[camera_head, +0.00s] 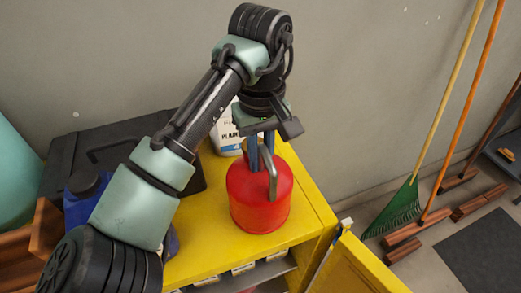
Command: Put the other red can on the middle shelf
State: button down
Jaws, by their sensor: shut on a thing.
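A red can (260,205) with a grey metal handle or spout stands upright on the yellow top of a cabinet (205,260), near its right side. My gripper (262,160) is above the can, pointing down, with its fingers shut on the upper part of the can. The exact contact is partly hidden by the grey handle. Below the cabinet top, a grey shelf (262,272) shows in the open front. A bit of red shows low inside the cabinet at the bottom edge, too small to tell what it is.
A white labelled container (225,135) stands behind the can. A black case (85,150) and a blue container (78,207) are to the left, partly behind my arm. The yellow cabinet door (362,265) is open at the right. A green rake (396,208) and brooms lean against the wall.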

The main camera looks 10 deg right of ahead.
jog(key=c, duration=0.8)
grip_release()
jog(key=shift+s+f, duration=0.1)
notch_tip(320, 180, up, 12)
jog(key=shift+r+b, duration=0.15)
jog(key=shift+b, duration=0.25)
